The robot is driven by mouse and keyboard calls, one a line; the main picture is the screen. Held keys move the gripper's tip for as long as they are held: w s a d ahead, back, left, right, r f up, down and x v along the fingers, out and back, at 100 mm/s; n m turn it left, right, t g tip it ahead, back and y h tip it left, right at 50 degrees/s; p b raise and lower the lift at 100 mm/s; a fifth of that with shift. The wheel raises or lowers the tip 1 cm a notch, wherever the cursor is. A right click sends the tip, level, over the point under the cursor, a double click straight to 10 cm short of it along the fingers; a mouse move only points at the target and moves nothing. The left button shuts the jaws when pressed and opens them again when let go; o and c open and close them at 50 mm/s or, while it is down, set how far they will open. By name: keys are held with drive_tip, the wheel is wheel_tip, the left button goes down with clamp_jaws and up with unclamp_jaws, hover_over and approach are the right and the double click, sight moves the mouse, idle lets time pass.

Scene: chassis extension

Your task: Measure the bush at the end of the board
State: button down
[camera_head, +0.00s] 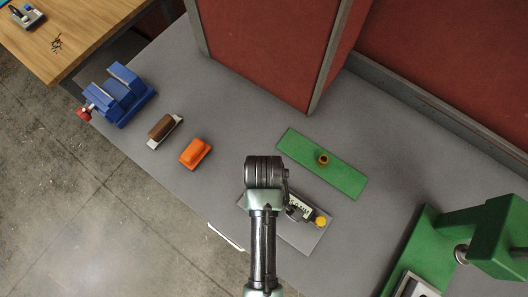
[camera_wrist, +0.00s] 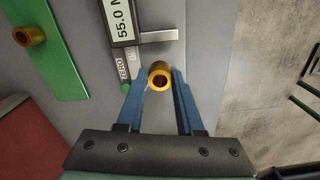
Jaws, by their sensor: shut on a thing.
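The green board (camera_head: 345,181) lies flat on the grey bench, with a brass bush (camera_head: 323,159) upright on it near the middle; both show at the left of the wrist view. My gripper (camera_wrist: 158,77) has its blue fingers shut on a second brass bush (camera_wrist: 160,66), its bore facing the camera. This bush is close beside the measuring gauge's metal jaw (camera_wrist: 157,35); contact is unclear. The gauge's display (camera_wrist: 123,20) reads 55.0. In the head view my arm hides the held bush and part of the gauge (camera_head: 298,205).
A yellow round piece (camera_head: 320,221) sits at the gauge's right end. An orange block (camera_head: 195,153), a brown-handled brush (camera_head: 164,131) and a blue vise (camera_head: 119,94) stand to the left. A green press (camera_head: 495,240) is at right. Red panels (camera_head: 265,45) bound the back.

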drive_tip(key=shift+f, duration=2.3)
drive_tip(key=shift+f, duration=0.15)
drive_tip(key=c, duration=0.5)
unclamp_jaws()
drive_tip(key=shift+c, duration=0.2)
